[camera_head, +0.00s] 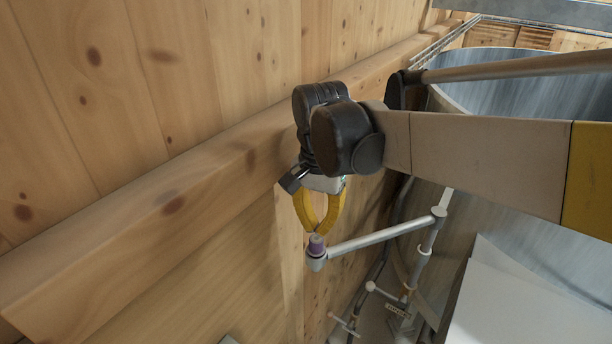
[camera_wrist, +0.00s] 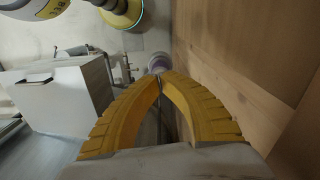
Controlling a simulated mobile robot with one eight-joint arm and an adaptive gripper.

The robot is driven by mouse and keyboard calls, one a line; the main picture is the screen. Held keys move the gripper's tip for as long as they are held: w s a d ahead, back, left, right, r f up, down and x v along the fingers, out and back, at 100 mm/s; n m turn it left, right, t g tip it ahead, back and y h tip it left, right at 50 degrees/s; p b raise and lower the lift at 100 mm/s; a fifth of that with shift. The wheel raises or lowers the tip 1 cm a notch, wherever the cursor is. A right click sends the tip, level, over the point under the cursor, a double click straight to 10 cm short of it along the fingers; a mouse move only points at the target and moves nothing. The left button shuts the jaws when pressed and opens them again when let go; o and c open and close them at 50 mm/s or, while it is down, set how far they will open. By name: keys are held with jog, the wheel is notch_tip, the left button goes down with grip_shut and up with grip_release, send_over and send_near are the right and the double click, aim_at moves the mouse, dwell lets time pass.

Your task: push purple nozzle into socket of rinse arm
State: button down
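The purple nozzle (camera_head: 316,243) stands at the near end of the grey rinse arm (camera_head: 372,238), in the socket (camera_head: 317,263) there. How deep it sits is too small to tell. My gripper (camera_head: 317,231) is right above the nozzle, its yellow fingers pointing down and their tips together. In the wrist view the closed fingertips (camera_wrist: 160,78) lie directly in front of the purple nozzle (camera_wrist: 159,62), partly covering it. The nozzle lies beyond the tips, not between them. I cannot tell whether the tips touch it.
A wooden wall with a thick beam (camera_head: 150,205) runs close along the left of my gripper. Pipes and small valves (camera_head: 397,310) are below right. A metal mixer drum (camera_head: 520,85) is at the upper right. A white box (camera_head: 505,310) stands at the lower right.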

jog(key=shift+f+b, duration=0.3)
jog(key=shift+f, duration=0.65)
jog(key=shift+f+b, duration=0.5)
jog(key=shift+f, duration=0.05)
jog(key=shift+r+p, duration=1)
jog(key=shift+r, duration=0.55)
notch_tip(320, 180, up, 12)
jog(key=shift+f, duration=0.15)
jog(key=m+p, duration=0.3)
jog(key=m, duration=0.6)
send_over(317, 239)
jog(key=f, duration=0.7)
jog(key=shift+w+a+f, duration=0.1)
jog(key=shift+w+f, duration=0.1)
jog(key=shift+f, duration=0.1)
jog(key=shift+f+b, duration=2)
jog(key=shift+f, duration=1.05)
jog(key=shift+s+f+b, duration=0.1)
jog(key=shift+f+b, duration=0.4)
jog(key=shift+f, duration=0.05)
